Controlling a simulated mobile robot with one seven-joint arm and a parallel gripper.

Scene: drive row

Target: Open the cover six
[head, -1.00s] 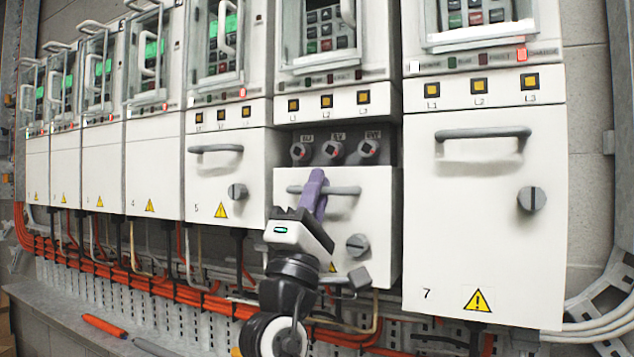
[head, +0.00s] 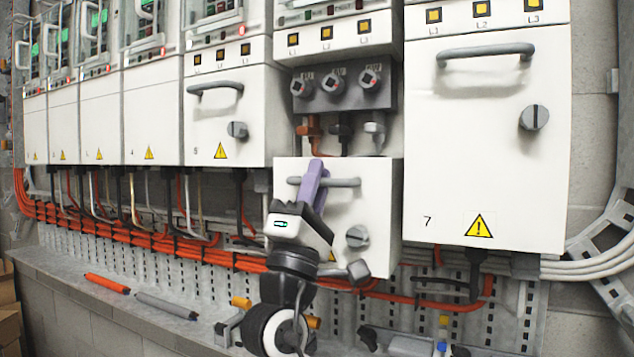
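Cover six (head: 382,185) is a white panel with a grey bar handle (head: 343,182) and a slotted grey knob (head: 357,237). It sits low, below the dark terminal block (head: 345,88) of the sixth unit, whose cables now show above it. My gripper (head: 313,180) is at the left part of the bar handle, its purple fingers around it. They look closed on the bar, though the far finger is hidden. My wrist hides the panel's lower left corner and most of its warning label.
Cover seven (head: 482,140) stands shut on the right, cover five (head: 226,120) on the left. Orange cables (head: 150,243) run below. A ledge (head: 140,315) holds an orange marker (head: 107,283), a grey marker (head: 167,305) and other small items.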

